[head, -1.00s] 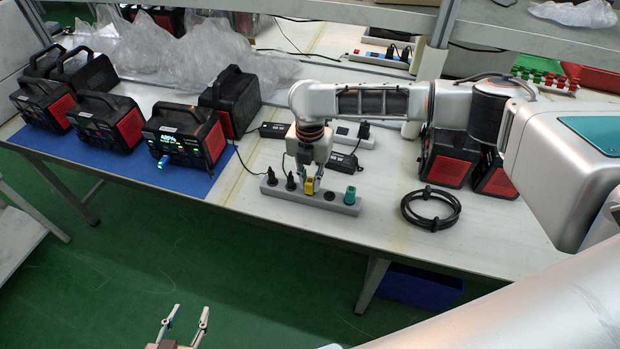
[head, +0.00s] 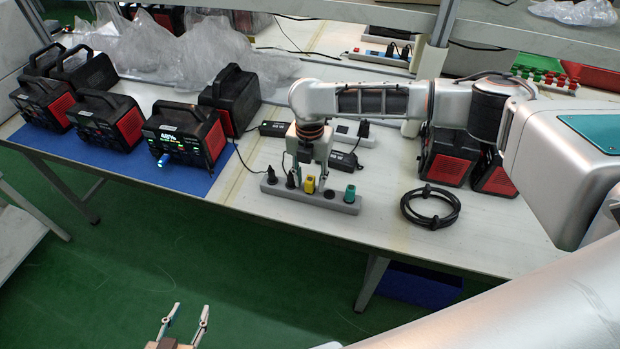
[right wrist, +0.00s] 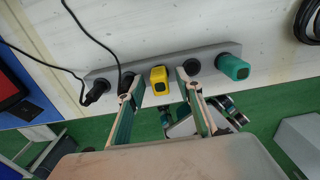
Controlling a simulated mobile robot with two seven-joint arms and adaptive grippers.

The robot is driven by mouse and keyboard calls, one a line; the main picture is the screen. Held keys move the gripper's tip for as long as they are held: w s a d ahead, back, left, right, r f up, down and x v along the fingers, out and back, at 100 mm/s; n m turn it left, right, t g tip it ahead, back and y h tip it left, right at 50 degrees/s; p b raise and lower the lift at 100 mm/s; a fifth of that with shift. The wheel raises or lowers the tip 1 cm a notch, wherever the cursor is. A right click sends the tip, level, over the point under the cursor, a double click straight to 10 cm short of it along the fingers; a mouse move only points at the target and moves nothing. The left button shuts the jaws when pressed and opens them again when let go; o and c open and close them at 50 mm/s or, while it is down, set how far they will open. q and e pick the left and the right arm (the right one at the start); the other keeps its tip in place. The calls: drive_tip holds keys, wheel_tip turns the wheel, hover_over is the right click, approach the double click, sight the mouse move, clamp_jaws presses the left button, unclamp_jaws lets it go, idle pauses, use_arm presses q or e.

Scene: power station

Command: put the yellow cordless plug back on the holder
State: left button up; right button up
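The yellow plug (head: 310,185) sits upright in a middle place of the grey strip-shaped holder (head: 343,207) on the white table. It also shows in the right wrist view (right wrist: 159,80), seated in the holder (right wrist: 205,72). My right gripper (head: 309,181) is over the holder, with its fingers spread on both sides of the yellow plug. In the right wrist view the gripper (right wrist: 160,92) shows a gap between each finger and the plug. My left gripper (head: 189,307) is open and empty above the green floor, away from the table.
Black plugs (head: 271,175) stand left of the yellow one in the holder, and a green plug (head: 350,194) stands at its right end. A coiled black cable (head: 431,222) lies to the right. Black-and-red power stations (head: 187,137) stand on a blue mat at left.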

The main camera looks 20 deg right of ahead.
wheel_tip(320, 180, up, 12)
idle(0.5)
drive_tip(key=shift+f, duration=0.1)
